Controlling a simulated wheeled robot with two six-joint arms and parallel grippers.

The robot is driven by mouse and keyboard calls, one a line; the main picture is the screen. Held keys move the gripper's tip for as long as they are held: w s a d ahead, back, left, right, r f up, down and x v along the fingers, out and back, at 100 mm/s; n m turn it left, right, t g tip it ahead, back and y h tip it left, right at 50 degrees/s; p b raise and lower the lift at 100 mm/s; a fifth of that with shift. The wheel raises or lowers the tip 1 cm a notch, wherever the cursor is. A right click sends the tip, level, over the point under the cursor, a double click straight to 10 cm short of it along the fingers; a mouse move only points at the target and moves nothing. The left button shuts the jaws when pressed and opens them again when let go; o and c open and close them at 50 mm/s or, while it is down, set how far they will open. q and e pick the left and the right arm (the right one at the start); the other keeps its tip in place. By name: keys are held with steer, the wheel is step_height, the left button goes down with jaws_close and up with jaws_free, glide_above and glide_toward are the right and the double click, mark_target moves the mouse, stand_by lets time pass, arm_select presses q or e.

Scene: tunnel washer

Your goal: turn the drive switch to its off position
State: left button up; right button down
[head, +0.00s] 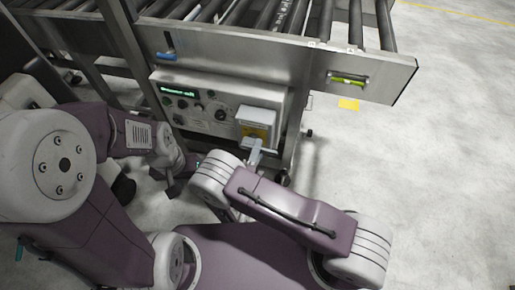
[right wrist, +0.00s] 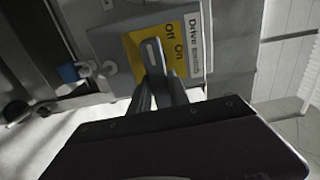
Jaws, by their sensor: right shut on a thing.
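The drive switch has a grey handle (right wrist: 152,52) in front of a yellow plate (right wrist: 136,60) marked Off and On, with a white Drive label (right wrist: 194,45) beside it. In the head view the yellow plate (head: 256,132) is at the lower right of the control panel. My right gripper (head: 254,148) is at this plate, its fingers (right wrist: 158,80) shut on the handle. Which mark the handle points to I cannot tell.
The control panel (head: 222,113) carries a green-lit display (head: 178,90) and several knobs. Above it runs a roller conveyor (head: 275,62) with a steel side rail. A yellow floor mark (head: 348,104) lies to the right, where the floor is open.

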steer(key=c, duration=1.2)
jaws_free()
steer(key=shift+c, duration=0.2)
